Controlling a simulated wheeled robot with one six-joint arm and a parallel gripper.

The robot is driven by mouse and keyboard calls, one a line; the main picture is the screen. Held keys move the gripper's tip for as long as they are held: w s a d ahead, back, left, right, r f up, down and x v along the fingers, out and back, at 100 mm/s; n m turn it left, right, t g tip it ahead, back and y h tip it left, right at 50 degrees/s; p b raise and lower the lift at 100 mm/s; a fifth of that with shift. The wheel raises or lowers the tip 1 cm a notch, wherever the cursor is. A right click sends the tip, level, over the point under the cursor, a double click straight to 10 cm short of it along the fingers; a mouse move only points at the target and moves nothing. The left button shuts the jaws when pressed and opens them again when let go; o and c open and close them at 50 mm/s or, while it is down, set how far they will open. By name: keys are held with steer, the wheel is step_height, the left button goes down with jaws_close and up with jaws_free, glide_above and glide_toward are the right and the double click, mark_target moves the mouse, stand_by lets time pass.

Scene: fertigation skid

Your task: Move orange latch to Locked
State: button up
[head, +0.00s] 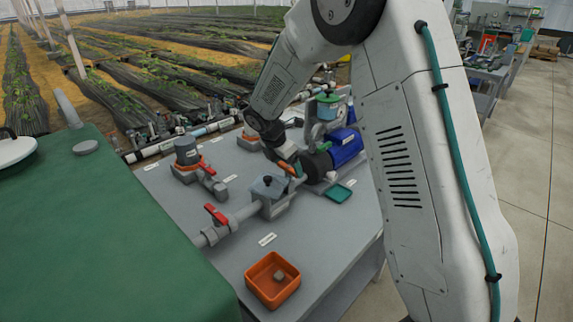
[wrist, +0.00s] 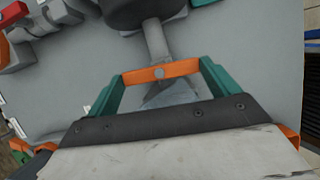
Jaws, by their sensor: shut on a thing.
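The orange latch (wrist: 140,77) is a flat bar with a round grey pivot at its middle. In the wrist view it lies crosswise between the two teal fingers of my gripper (wrist: 163,74), one finger at each end. My gripper is shut on it. A grey pipe (wrist: 154,42) runs from behind the latch to a dark round body. In the head view my gripper (head: 291,168) is low over the skid, between the grey box and the blue pump, and mostly hides the latch. I cannot read a Locked mark or tell the latch's setting.
A blue pump (head: 345,148) stands close right of my gripper. A grey box (head: 272,190) and a red-handled valve (head: 216,213) lie nearer. An orange tray (head: 259,290) holding a small grey part sits at the front. The front tabletop is mostly clear.

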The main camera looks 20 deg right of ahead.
steer(key=m, duration=0.1)
steer(key=m+g, duration=0.1)
steer(key=m, duration=0.2)
steer(key=shift+w, duration=0.25)
steer(key=m+g, duration=0.1)
steer(key=m, duration=0.1)
steer(key=m+g, duration=0.1)
steer(key=m, duration=0.1)
steer(key=shift+w+m, duration=0.2)
steer(key=shift+m, duration=0.1)
steer(key=m, duration=0.2)
steer(key=m+g+y, duration=0.1)
steer(key=m, duration=0.1)
steer(key=shift+w+d+m+g, duration=0.15)
steer(key=shift+m+g, duration=0.15)
steer(key=shift+w+d+r+m+g+y, duration=0.15)
steer(key=shift+m+y, duration=0.3)
steer(key=shift+m, duration=0.6)
steer(key=shift+s+f+m+g+y, duration=0.1)
steer(key=shift+m+g+y, duration=0.25)
steer(key=shift+m, duration=0.7)
steer(key=o, duration=0.8)
steer(key=shift+c, duration=0.2)
steer(key=v, duration=0.7)
steer(key=shift+w+r, duration=0.2)
steer(key=shift+r, duration=0.15)
